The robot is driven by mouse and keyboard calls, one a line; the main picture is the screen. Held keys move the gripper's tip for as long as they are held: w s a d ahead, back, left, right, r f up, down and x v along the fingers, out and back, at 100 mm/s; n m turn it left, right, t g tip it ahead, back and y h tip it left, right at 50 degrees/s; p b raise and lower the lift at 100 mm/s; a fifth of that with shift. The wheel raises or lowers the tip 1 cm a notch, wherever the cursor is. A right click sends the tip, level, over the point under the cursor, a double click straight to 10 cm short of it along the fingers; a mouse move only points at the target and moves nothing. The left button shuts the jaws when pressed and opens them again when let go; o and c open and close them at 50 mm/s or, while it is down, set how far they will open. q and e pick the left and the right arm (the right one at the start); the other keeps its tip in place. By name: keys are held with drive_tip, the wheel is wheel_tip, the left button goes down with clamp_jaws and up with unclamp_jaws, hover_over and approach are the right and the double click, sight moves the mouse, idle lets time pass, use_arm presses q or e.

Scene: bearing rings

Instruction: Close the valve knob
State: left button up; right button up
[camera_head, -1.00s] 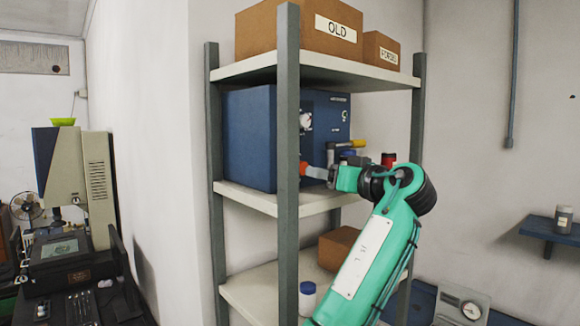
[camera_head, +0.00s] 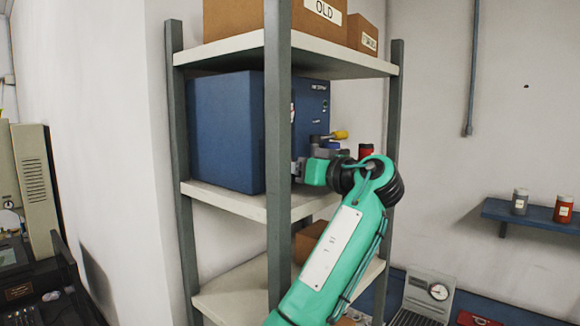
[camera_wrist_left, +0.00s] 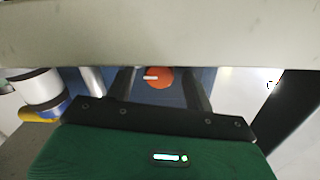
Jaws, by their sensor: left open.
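The valve knob (camera_wrist_left: 158,77) is a round orange knob with a white pointer mark lying roughly level in the left wrist view. It sits on the front of a blue box (camera_head: 226,130) on the middle shelf. My left gripper (camera_wrist_left: 160,90) is open, with its dark fingers on either side of the knob in that view. I cannot tell whether they touch it. In the head view the knob and the fingertips are hidden behind the shelf's front post; only my green wrist and arm show beside it. My right gripper is not in view.
The grey shelf post (camera_head: 278,150) stands close to my left wrist. The shelf board (camera_head: 240,201) runs below it. Jars, one with a yellow top (camera_head: 341,134), stand beside the blue box. Cardboard boxes (camera_head: 232,20) sit on the top shelf.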

use_arm(q)
drive_tip(key=c, duration=1)
drive_tip(key=shift+f+n+b, duration=0.15)
drive_tip(key=shift+n+b, duration=0.25)
drive_tip(key=shift+b, duration=0.3)
drive_tip(key=n+b, duration=0.2)
drive_tip(key=b, duration=0.1)
drive_tip(key=shift+f+n, duration=0.1)
drive_tip(key=shift+n, duration=0.3)
drive_tip(key=shift+n+b, duration=1.5)
drive_tip(key=shift+n, duration=0.3)
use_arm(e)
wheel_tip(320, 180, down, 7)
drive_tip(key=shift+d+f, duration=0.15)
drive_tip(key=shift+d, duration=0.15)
use_arm(q)
drive_tip(key=shift+r, duration=0.2)
drive_tip(key=o, duration=1)
drive_tip(key=shift+w, duration=0.1)
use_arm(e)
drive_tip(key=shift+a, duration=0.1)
